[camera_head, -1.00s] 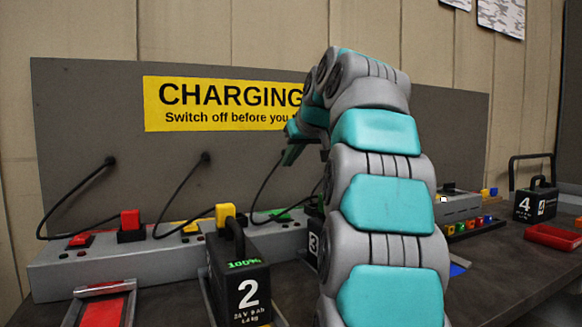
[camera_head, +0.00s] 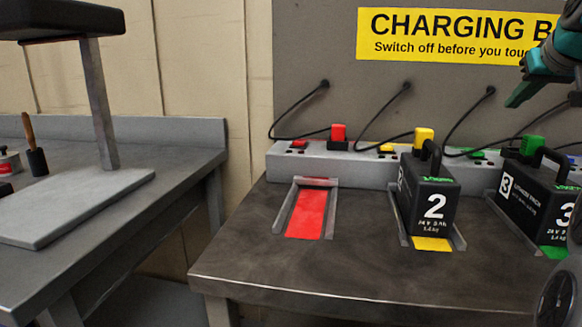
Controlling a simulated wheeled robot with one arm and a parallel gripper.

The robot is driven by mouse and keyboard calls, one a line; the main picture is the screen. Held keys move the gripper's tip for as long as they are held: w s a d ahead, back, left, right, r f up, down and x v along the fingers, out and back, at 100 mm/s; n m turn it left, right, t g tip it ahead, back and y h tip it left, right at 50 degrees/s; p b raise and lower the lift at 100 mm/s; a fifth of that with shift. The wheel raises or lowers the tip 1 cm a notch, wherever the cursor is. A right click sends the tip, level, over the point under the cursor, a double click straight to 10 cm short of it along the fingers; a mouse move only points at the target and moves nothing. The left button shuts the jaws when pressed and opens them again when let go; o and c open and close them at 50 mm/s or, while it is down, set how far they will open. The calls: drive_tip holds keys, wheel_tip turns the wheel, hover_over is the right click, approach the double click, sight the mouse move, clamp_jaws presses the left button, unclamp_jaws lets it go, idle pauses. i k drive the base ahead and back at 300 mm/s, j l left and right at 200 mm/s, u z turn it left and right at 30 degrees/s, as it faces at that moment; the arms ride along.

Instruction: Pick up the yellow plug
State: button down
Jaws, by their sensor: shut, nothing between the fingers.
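The yellow plug (camera_head: 424,137) stands upright at the top of the black battery pack marked 2 (camera_head: 432,205), beside its handle. A black cable runs to the plug from the grey back panel. My gripper (camera_head: 516,97) is at the upper right, in front of the back panel, and is shut and empty. It is above and to the right of the yellow plug, apart from it. Part of my arm is cut off by the right edge.
A red plug (camera_head: 338,132) stands on the grey charging strip (camera_head: 285,160) behind an empty red bay (camera_head: 307,213). Battery pack 3 (camera_head: 530,200) with a green plug (camera_head: 532,146) stands at right. A separate bench (camera_head: 130,225) is at left, across a gap.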

sight(420, 135)
drive_tip(key=k+j, duration=0.15)
drive_tip(key=k, duration=0.25)
drive_tip(key=k+j, duration=0.1)
drive_tip(key=k, duration=0.3)
drive_tip(key=k+j, duration=0.15)
drive_tip(key=k, duration=0.25)
